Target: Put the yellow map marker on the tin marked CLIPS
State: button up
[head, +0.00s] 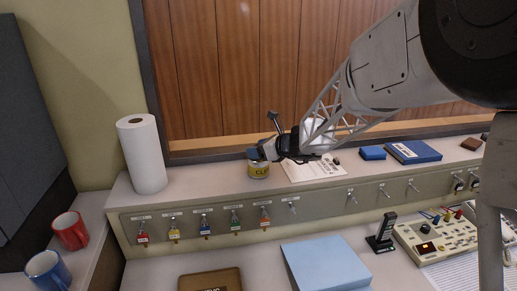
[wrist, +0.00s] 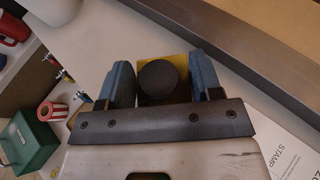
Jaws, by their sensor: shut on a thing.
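The tin (head: 258,171) with a yellow band and dark letters, of which "CLI" shows, stands on the console ledge. My gripper (head: 256,154) is right at the top of the tin and hides its rim in the head view. In the wrist view, my gripper (wrist: 163,82) has its two blue fingers on either side of a yellow square-edged piece (wrist: 181,64) with a round black knob, which looks like the yellow map marker. The head view hides the marker behind the fingers, so I cannot tell whether it touches the tin.
A white paper roll (head: 142,155) stands left on the ledge. A printed sheet (head: 318,170) lies right of the tin, with blue boxes (head: 413,151) farther right. Colored key tags (head: 205,228) hang on the front panel below. A wooden wall rises behind the ledge.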

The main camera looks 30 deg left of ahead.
jog(key=o, duration=0.9)
jog(key=shift+o, duration=0.2)
jog(key=shift+r, duration=0.1)
jog(key=shift+v, duration=0.85)
jog(key=v, duration=1)
jog(key=shift+d+r, duration=0.15)
jog(key=shift+d, duration=0.05)
